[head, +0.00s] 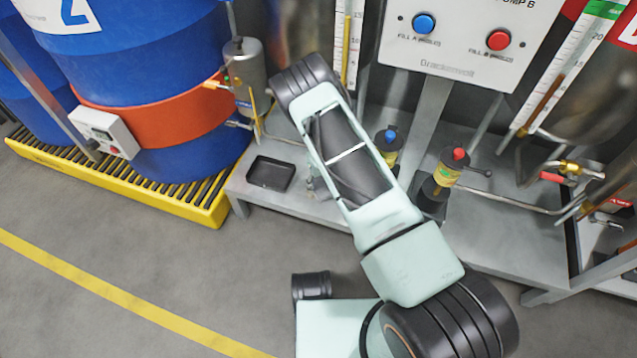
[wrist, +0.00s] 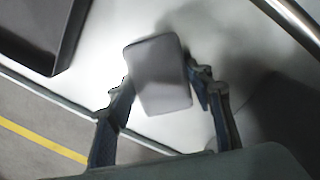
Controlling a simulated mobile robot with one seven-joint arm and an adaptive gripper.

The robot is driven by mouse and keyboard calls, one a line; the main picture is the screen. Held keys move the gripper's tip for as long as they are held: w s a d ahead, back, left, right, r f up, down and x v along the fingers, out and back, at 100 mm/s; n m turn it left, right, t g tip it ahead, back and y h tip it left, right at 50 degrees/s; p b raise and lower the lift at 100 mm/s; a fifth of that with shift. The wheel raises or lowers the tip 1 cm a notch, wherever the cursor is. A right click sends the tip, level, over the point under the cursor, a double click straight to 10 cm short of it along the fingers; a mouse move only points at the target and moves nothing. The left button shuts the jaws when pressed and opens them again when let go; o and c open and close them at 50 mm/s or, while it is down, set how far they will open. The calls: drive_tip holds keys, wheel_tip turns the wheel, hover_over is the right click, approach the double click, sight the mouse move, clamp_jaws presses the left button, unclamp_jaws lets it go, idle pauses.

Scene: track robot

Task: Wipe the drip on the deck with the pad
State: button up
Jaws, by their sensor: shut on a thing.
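My gripper (wrist: 160,90) is shut on the pad (wrist: 160,75), a grey rounded block, in the wrist view. The pad is between the two fingertips, over the pale metal deck (wrist: 105,60). I cannot tell whether the pad touches the deck. In the head view my arm hides most of the gripper and the pad. The deck also shows in the head view (head: 490,235) as a grey metal shelf. I cannot make out the drip in either view; the pad or my arm may hide it.
A black tray (head: 271,173) sits on the deck's left end; it also shows in the wrist view (wrist: 52,40). Two valves, one blue-topped (head: 389,140) and one red-topped (head: 448,170), stand right of my arm. Blue drums (head: 140,60) stand on a yellow pallet (head: 200,213) at left.

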drive_tip(key=shift+t, duration=0.5)
drive_tip(key=w+r, duration=0.1)
drive_tip(key=w, duration=0.2)
drive_tip(key=w+r, duration=0.1)
drive_tip(key=w, duration=0.1)
drive_tip(key=shift+d+r, duration=0.2)
drive_tip(key=shift+r, duration=0.1)
drive_tip(key=shift+c, duration=0.5)
drive_tip(key=shift+s+a+f+p, duration=0.1)
drive_tip(key=shift+s+a+p, duration=0.15)
drive_tip(key=shift+s+p, duration=0.35)
drive_tip(key=shift+s+a+f, duration=0.2)
drive_tip(key=shift+s+f, duration=0.1)
drive_tip(key=shift+s, duration=0.25)
drive_tip(key=shift+s+a+r+p, duration=0.1)
drive_tip(key=shift+s+a+p, duration=0.3)
drive_tip(key=shift+s, duration=0.35)
drive_tip(key=shift+s+a+p, duration=0.35)
drive_tip(key=shift+s+a, duration=0.05)
drive_tip(key=shift+s, duration=0.3)
drive_tip(key=shift+s+a+f, duration=0.15)
drive_tip(key=shift+s+a, duration=0.05)
drive_tip(key=shift+s, duration=0.55)
drive_tip(key=shift+s+a+f, duration=0.15)
drive_tip(key=shift+s+a, duration=0.1)
drive_tip(key=shift+s, duration=0.55)
drive_tip(key=shift+s+a+f, duration=0.15)
drive_tip(key=shift+s+a, duration=0.05)
drive_tip(key=shift+s, duration=0.55)
